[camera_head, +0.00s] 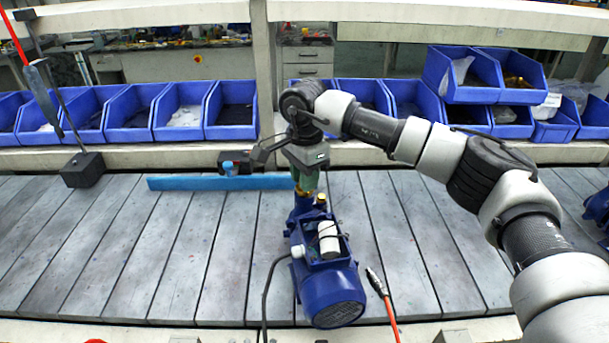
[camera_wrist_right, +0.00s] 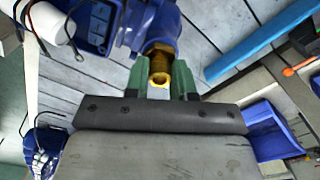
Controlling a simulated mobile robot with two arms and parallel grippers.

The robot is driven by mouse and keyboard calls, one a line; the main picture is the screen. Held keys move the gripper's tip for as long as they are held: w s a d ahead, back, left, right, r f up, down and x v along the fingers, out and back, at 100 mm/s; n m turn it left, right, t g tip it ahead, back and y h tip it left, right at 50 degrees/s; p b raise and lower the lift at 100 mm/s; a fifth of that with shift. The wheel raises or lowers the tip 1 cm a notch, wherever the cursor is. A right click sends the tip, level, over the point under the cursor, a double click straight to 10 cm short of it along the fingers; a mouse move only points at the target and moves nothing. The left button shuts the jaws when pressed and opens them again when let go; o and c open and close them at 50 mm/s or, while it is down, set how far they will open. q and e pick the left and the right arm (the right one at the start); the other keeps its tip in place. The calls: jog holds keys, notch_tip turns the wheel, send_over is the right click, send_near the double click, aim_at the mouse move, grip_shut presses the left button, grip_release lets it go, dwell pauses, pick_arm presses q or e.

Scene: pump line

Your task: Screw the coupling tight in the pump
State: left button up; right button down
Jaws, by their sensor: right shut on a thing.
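The blue pump (camera_head: 328,272) lies on the slatted bench in the middle of the head view, with its motor end toward me. Its blue body also shows at the top of the right wrist view (camera_wrist_right: 150,22). The brass coupling (camera_wrist_right: 158,68) sits at the pump's port, between the green fingers of my right gripper (camera_wrist_right: 160,82). My right gripper, also in the head view (camera_head: 306,186), reaches down over the pump's far end and is shut on the coupling. The fingers partly hide the coupling in the head view. My left gripper is not in view.
A blue bar (camera_head: 220,183) lies left of the pump. A black block with a rod (camera_head: 83,170) stands at the far left. A red-cabled tool (camera_head: 378,285) lies right of the pump. Blue bins (camera_head: 180,110) line the back.

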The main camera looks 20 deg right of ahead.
jog(key=shift+m, duration=0.5)
jog(key=m, duration=0.3)
jog(key=shift+m, duration=0.3)
jog(key=shift+m, duration=1.6)
